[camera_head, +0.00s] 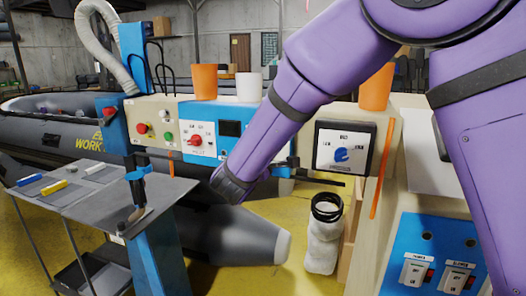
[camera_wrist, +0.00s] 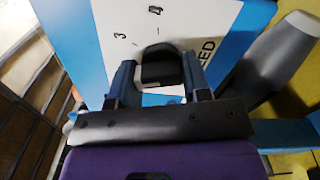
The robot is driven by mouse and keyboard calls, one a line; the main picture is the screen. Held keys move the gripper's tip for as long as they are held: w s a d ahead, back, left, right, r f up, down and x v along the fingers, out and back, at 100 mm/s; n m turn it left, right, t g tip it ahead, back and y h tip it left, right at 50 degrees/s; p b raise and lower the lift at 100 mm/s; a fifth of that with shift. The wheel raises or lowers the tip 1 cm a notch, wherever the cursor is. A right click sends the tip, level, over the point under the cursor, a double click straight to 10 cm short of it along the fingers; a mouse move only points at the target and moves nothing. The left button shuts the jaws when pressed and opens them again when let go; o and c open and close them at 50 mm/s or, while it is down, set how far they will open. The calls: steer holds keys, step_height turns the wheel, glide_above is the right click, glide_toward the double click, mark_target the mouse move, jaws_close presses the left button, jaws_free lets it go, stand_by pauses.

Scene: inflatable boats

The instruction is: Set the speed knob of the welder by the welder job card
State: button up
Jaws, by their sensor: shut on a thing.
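The black speed knob (camera_wrist: 160,66) shows in the wrist view, on a white dial face (camera_wrist: 112,62) with a blue border. The numbers 3 and 4 and the letters "EED" can be read there; the rest of the dial is hidden. My gripper (camera_wrist: 158,80) has one finger on each side of the knob and is shut on it. The knob's pointer mark and exact setting cannot be made out. In the head view my arm hides the gripper and this knob. The welder job card cannot be picked out in either view.
In the head view a blue panel (camera_head: 229,113) carries a red knob (camera_head: 196,141) and a dark display. A dial with a blue knob (camera_head: 341,155) is right of my arm. Orange (camera_head: 204,80) and white cups (camera_head: 249,86) stand on top. A grey table (camera_head: 150,195) is at left.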

steer(key=n, duration=0.5)
steer(key=shift+f+n, duration=0.1)
steer(key=shift+n, duration=0.2)
steer(key=n, duration=0.5)
steer(key=shift+f, duration=0.1)
steer(key=shift+n, duration=0.3)
steer(key=o, duration=0.9)
steer(key=shift+s, duration=0.15)
steer(key=v, duration=1)
steer(key=shift+s+a, duration=0.15)
steer(key=shift+s, duration=0.15)
